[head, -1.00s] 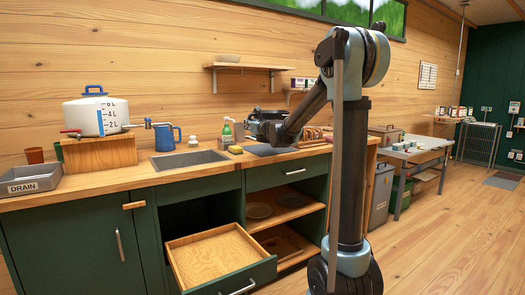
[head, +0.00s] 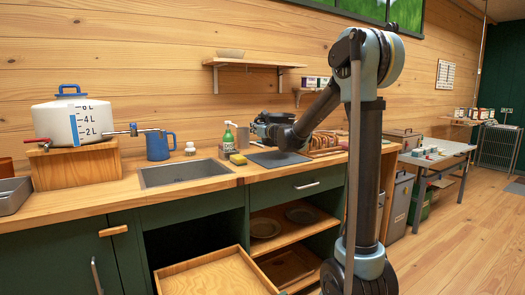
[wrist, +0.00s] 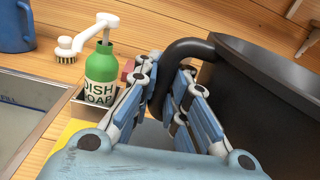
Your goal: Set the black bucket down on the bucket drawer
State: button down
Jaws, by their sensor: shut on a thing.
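The black bucket (wrist: 272,105) fills the right side of the wrist view, with only part of its dark wall and rim showing. My gripper (wrist: 165,82) is shut on its thick black handle at the bucket's left side. In the head view my gripper (head: 270,124) is over the counter, right of the sink; the bucket is hard to tell from the dark gripper there. A pulled-out drawer (head: 218,277), likely the bucket drawer, shows below and left of my gripper. Its wooden inside looks empty and its front is cut off by the lower edge.
The green dish soap bottle (wrist: 100,85) stands close left of my gripper, with a brush (wrist: 67,52) behind it. The sink (head: 183,172) is left of that. Plates (head: 265,228) lie on the open shelf beside the drawer. A tank (head: 72,122) stands at left.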

jog(key=shift+f, duration=3.65)
jog(key=shift+s, duration=0.1)
jog(key=c, duration=1.6)
grip_release()
jog(key=shift+o, duration=0.2)
jog(key=shift+s, duration=0.1)
